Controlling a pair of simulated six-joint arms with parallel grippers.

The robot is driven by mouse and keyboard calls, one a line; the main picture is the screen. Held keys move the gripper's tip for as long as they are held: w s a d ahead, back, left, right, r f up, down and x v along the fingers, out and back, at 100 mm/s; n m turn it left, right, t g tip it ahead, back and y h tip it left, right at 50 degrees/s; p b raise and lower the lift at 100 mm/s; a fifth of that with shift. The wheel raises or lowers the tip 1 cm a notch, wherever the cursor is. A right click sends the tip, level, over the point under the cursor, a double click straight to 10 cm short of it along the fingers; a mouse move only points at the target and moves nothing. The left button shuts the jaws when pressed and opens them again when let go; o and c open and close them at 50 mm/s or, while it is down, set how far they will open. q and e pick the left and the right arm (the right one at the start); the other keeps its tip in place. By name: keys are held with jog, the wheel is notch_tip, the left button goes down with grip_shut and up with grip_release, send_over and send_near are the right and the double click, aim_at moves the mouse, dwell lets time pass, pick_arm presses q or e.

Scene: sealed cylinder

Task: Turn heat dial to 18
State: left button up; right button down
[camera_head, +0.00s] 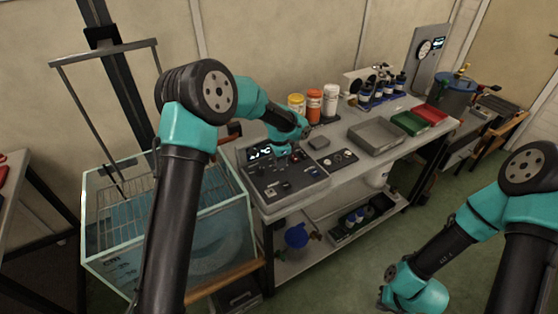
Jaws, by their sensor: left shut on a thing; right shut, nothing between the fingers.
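The grey control unit (287,189) stands on the left end of the bench, with a lit display (262,153) and several small dark controls on its sloped face. The display digits are too small to read surely. My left gripper (296,153) points down at the back right of this panel and is shut on a small control there, which appears to be the heat dial. The dial, its scale and the fingertips are mostly hidden by the wrist. My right arm hangs at the lower right, away from the bench; its fingers are beyond the bottom edge of the view.
A glass water tank (112,264) with a wire basket stands left of the bench. Orange and white bottles (314,105), a grey tray (376,137), a green tray (408,124) and a red tray (431,115) stand to the right. Green floor is clear before the bench.

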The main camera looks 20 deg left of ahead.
pick_arm(q)
jog(key=shift+m, duration=0.8)
jog(key=o, duration=0.9)
jog(key=shift+o, duration=0.2)
notch_tip(320, 180, up, 18)
jog(key=shift+f, duration=0.25)
